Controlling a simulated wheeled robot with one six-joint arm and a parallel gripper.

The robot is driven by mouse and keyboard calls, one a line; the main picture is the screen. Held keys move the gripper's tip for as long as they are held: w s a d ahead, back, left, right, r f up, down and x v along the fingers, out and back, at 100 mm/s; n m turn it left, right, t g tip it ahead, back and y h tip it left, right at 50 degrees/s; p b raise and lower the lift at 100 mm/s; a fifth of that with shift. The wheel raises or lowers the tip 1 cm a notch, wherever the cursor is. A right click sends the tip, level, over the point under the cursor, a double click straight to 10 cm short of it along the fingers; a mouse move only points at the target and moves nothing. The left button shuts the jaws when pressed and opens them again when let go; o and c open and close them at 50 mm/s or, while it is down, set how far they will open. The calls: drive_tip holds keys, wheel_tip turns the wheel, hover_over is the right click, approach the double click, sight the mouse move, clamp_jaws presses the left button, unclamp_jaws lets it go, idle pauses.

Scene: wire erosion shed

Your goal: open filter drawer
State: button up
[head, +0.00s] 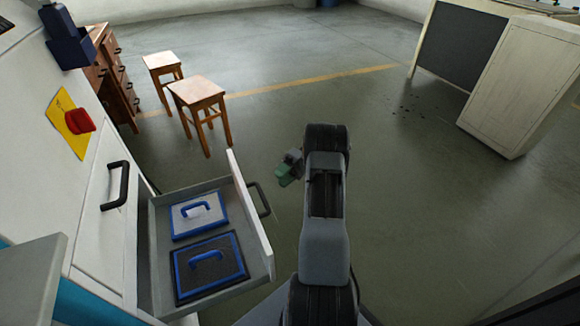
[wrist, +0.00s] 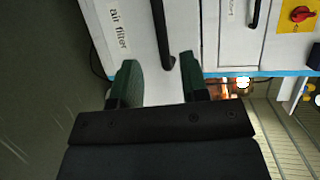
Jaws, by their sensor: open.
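The filter drawer (head: 262,262) is pulled out of the white machine cabinet at the left in the head view. Two framed filters with blue handles lie in it: a light one (head: 181,228) and a dark one (head: 186,285). Its dark bar handle (head: 260,199) is on the drawer front. In the wrist view the white front (wrist: 135,60) reads "air filter", with the handle (wrist: 161,36) running down it. My gripper (head: 290,168) is open and empty, its green fingers apart (wrist: 160,82). It is just off the drawer front; the handle lies ahead of the fingertips, not between them.
A closed cabinet door with a black handle (head: 115,186) and a red switch on a yellow plate (head: 79,121) are beside the drawer. Two wooden stools (head: 198,92) (head: 161,61) stand beyond. The middle floor is free.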

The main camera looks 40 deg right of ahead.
drive_tip(key=p+v, duration=0.2)
drive_tip(key=p, duration=0.3)
drive_tip(key=p+v, duration=0.2)
drive_tip(key=p, duration=0.3)
drive_tip(key=shift+a+r, duration=0.1)
drive_tip(key=shift+r, duration=0.2)
drive_tip(key=shift+f+p, duration=0.1)
drive_tip(key=shift+p, duration=0.5)
drive_tip(key=shift+f, duration=0.15)
